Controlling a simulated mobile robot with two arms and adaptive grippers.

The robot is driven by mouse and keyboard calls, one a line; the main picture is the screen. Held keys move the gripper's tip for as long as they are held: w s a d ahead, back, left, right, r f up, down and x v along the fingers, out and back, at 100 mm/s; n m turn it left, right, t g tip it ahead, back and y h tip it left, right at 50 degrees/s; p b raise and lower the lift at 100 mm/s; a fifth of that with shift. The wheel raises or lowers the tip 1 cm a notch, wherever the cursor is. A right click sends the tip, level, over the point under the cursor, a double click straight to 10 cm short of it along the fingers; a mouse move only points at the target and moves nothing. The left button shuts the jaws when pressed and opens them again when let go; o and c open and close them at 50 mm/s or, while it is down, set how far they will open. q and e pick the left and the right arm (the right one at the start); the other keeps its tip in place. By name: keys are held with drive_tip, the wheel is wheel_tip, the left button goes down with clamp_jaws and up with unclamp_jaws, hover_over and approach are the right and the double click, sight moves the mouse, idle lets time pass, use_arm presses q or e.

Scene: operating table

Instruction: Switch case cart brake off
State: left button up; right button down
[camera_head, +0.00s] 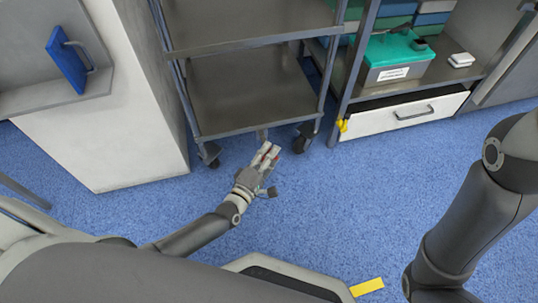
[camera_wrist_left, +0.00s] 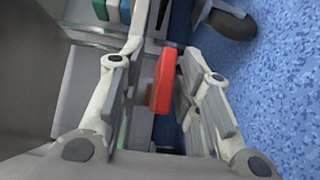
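The case cart (camera_head: 255,90) is a grey metal shelf cart on dark castors, at the upper middle of the head view. Its brake shows as a red pedal (camera_wrist_left: 164,82) in the left wrist view. My left gripper (camera_head: 266,156) is low at the cart's front edge, between the front castors. In the left wrist view my left gripper (camera_wrist_left: 160,95) has its fingers apart, one on each side of the red pedal. I cannot tell whether either finger touches it. In the head view the fingers mostly hide the pedal. My right gripper is outside the frames.
A castor (camera_head: 304,138) stands just right of my left gripper, and another castor (camera_head: 209,154) is to its left. A white cabinet (camera_head: 110,110) is on the left. A shelf unit with a white drawer (camera_head: 400,113) is on the right.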

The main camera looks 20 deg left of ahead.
use_arm(q)
drive_tip(key=shift+s+f, duration=0.1)
drive_tip(key=shift+s, duration=0.15)
drive_tip(key=s+a, duration=0.2)
drive_tip(key=s, duration=0.9)
drive_tip(key=shift+s+a, duration=0.15)
drive_tip(key=shift+r, duration=0.2)
